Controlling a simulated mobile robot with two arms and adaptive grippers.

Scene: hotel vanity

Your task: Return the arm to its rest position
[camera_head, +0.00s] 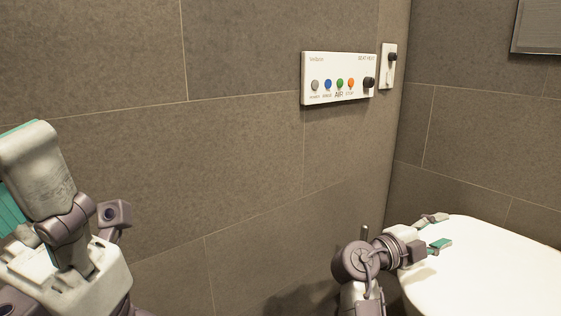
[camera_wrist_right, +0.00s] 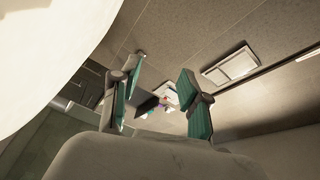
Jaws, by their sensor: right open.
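My right gripper (camera_head: 437,231) is in the lower right of the head view, beside and partly in front of the rounded white fixture. Its two teal-padded fingers are apart, with nothing seen held between them. In the right wrist view the right gripper (camera_wrist_right: 160,95) also shows its fingers spread, with only distant background in the gap. Parts of my left arm fill the lower left of the head view. I cannot make out the left gripper's fingers there.
A rounded white fixture (camera_head: 490,265) fills the lower right. A white wall panel (camera_head: 325,65) has several coloured buttons and a black knob. A narrow white plate (camera_head: 388,68) with a dark knob is beside it. Tiled wall (camera_head: 245,170) stands bare between my arms.

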